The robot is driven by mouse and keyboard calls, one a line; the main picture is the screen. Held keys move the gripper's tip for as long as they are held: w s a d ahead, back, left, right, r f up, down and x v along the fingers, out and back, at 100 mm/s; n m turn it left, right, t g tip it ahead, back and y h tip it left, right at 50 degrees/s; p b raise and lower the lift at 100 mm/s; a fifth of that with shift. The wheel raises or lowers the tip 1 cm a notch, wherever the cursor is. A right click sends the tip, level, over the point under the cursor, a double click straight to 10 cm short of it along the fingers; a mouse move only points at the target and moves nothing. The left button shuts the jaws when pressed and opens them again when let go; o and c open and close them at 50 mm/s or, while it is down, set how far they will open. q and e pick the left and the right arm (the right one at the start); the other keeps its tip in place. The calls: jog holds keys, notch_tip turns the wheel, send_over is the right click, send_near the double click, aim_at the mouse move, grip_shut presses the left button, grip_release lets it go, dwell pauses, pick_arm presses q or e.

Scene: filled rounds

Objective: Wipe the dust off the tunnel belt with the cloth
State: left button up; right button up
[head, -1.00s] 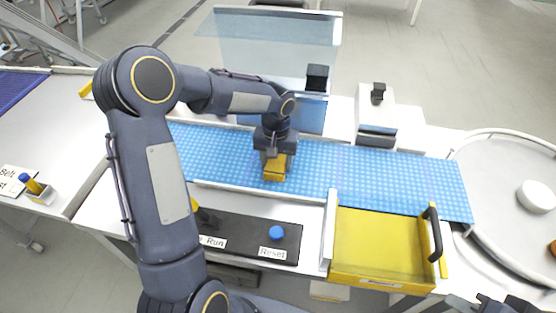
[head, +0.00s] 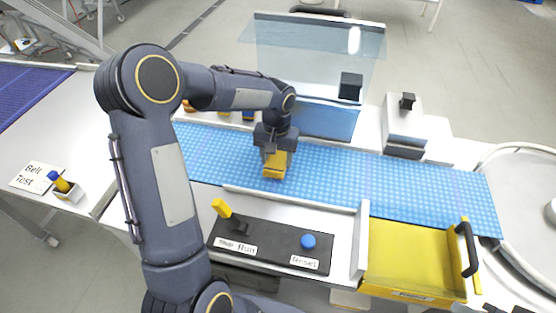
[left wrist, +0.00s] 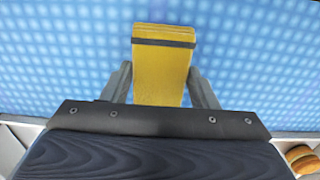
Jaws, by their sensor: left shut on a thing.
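The tunnel belt is a blue, dimpled strip (head: 400,187) running left to right across the bench. My left gripper (head: 276,150) is shut on the yellow cloth (head: 275,167), a folded block low over the middle of the belt. In the left wrist view the cloth (left wrist: 162,70) sticks out between the two fingers, with a dark band across it and the belt (left wrist: 60,60) behind. It looks down at the belt surface, but contact is hard to tell. I cannot make out dust. Only dark slivers, probably my right gripper (head: 505,309), show at the bottom right edge.
A clear panel (head: 310,50) stands raised behind the belt, with a grey-white unit (head: 404,125) to its right. In front are a yellow lever (head: 221,208), a blue Reset button (head: 308,241) and a yellow tray (head: 410,255). Small items stand behind the belt, left of my gripper.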

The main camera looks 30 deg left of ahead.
pick_arm(q)
jog(key=shift+d+r+p, duration=0.2)
jog(key=shift+r+p, duration=0.05)
jog(key=shift+r, duration=0.3)
jog(key=shift+d+r+p, duration=0.15)
jog(key=shift+r+p, duration=0.1)
jog(key=shift+r, duration=0.25)
jog(key=shift+a+r+p, duration=0.2)
jog(key=shift+r+p, duration=0.35)
jog(key=shift+r, duration=0.2)
jog(key=shift+d+r+p, duration=0.1)
jog(key=shift+r+p, duration=0.75)
jog(key=shift+r, duration=0.45)
jog(key=shift+s+f, duration=0.1)
